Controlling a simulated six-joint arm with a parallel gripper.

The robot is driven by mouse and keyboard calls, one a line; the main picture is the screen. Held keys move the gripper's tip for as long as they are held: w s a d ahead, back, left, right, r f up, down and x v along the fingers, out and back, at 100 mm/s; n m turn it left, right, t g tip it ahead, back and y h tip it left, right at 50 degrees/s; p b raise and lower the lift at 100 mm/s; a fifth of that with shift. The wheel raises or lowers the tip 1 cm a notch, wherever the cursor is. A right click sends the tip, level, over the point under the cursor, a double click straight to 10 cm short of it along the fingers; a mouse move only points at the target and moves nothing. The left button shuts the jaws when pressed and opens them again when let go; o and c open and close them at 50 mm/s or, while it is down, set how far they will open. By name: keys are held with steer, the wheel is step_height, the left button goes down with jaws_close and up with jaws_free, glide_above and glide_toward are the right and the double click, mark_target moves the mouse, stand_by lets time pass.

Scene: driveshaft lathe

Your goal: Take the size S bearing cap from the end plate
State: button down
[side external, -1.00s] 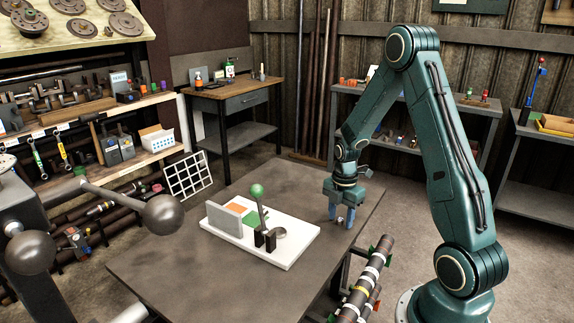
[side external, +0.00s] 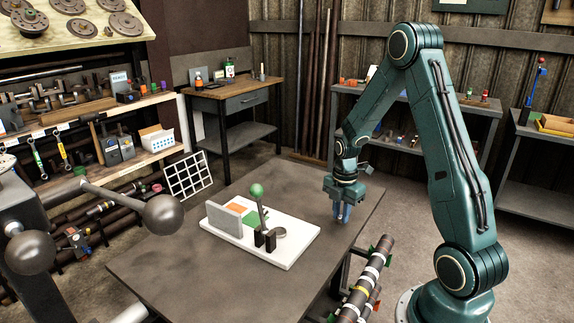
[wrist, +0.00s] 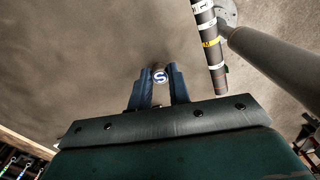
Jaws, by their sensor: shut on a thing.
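My gripper (side external: 343,213) is low over the right part of the grey table, to the right of the white base plate (side external: 292,258). In the wrist view, my gripper (wrist: 161,82) is shut on a small round bearing cap (wrist: 160,76). The cap has a white S on a dark blue face and sits between the blue fingertips. In the side view the fingers hide the cap. I cannot tell which part is the end plate, or whether the cap touches anything beneath it.
The white base plate carries an upright grey plate (side external: 226,220), a green ball-topped lever (side external: 257,190) and dark posts. A banded shaft (side external: 368,275) lies beyond the table's right edge; it also shows in the wrist view (wrist: 210,45). The table's front left (side external: 170,265) is clear.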

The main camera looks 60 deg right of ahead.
mark_target(340, 216)
step_height(340, 216, up, 19)
stand_by(0.5)
steer(key=shift+w+a, duration=0.1)
stand_by(0.5)
